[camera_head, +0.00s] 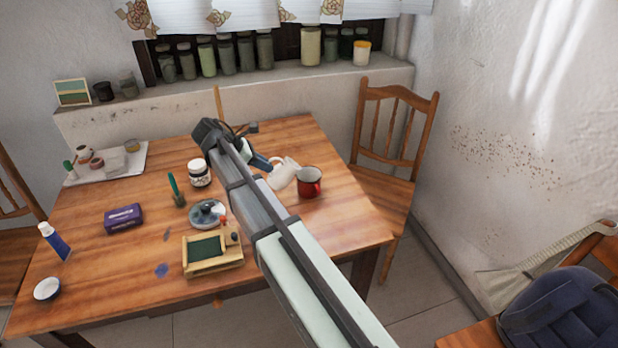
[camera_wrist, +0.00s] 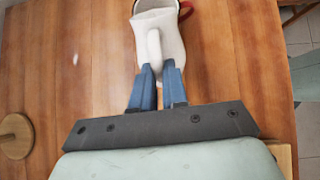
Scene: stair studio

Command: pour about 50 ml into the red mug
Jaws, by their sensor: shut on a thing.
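My gripper (camera_wrist: 160,72) is shut on the handle of a white jug (camera_wrist: 169,33). The jug also shows in the head view (camera_head: 284,174), just left of the mug, and it looks tilted. In the wrist view only a bit of the red mug's rim (camera_wrist: 186,9) shows behind the jug. I cannot see any liquid or a stream, and I cannot tell whether the jug touches the mug.
A chair (camera_head: 390,150) stands beyond the right edge. The table in front of the mug is clear.

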